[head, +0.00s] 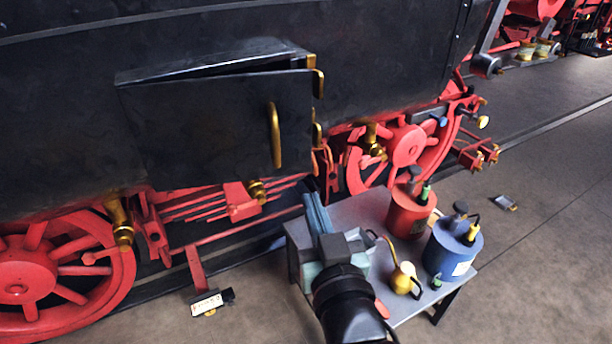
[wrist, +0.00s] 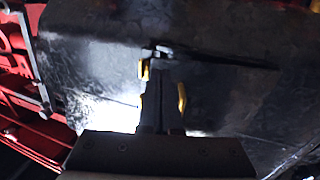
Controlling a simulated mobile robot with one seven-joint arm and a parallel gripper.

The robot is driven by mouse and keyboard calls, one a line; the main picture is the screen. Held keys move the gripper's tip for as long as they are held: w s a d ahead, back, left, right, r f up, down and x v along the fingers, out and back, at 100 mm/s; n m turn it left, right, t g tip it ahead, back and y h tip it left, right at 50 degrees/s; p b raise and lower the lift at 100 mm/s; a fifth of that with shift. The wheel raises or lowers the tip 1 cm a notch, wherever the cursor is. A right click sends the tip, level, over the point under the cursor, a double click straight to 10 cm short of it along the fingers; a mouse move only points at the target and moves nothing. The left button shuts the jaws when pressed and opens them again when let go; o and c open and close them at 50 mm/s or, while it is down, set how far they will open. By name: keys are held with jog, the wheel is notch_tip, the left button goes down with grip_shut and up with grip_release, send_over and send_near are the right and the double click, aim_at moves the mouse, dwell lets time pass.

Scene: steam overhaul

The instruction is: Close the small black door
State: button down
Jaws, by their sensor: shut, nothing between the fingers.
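The small black door (head: 215,130) is set in the black side of the locomotive in the head view. It stands ajar, with a dark wedge-shaped gap along its top that widens to the right. A brass handle (head: 275,135) is upright near its right edge. My gripper (head: 324,165) is below and right of the door, pointing up at the black side. In the wrist view my gripper (wrist: 153,75) is shut and empty, with brass pieces (wrist: 182,100) close to its fingers. Whether it touches the door or brass I cannot tell.
A grey table (head: 350,212) stands below, with a red can (head: 411,212), a blue can (head: 452,255) and a brass oil can (head: 402,280). Red wheels (head: 45,265) and rods lie under the black side. Open floor (head: 540,240) is at the right.

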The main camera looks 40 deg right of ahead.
aim_at(303, 167)
jog(key=shift+p+x, duration=0.95)
jog(key=shift+x, duration=1.7)
jog(key=w+d+y+b, duration=0.1)
jog(key=w+b, duration=0.1)
jog(key=b, duration=0.1)
jog(key=w+d+n+t+y+b, duration=0.1)
jog(key=w+b, duration=0.1)
jog(key=b, duration=0.1)
jog(key=w+d+n+y+b, duration=0.1)
jog(key=w+b, duration=0.1)
jog(key=b, duration=0.1)
jog(key=shift+w+d+y, duration=0.1)
jog(key=shift+d+y, duration=0.15)
jog(key=shift+y, duration=0.05)
jog(key=shift+r+t, duration=0.25)
jog(key=shift+t, duration=0.05)
jog(key=shift+r, duration=0.1)
jog(key=shift+a, duration=0.15)
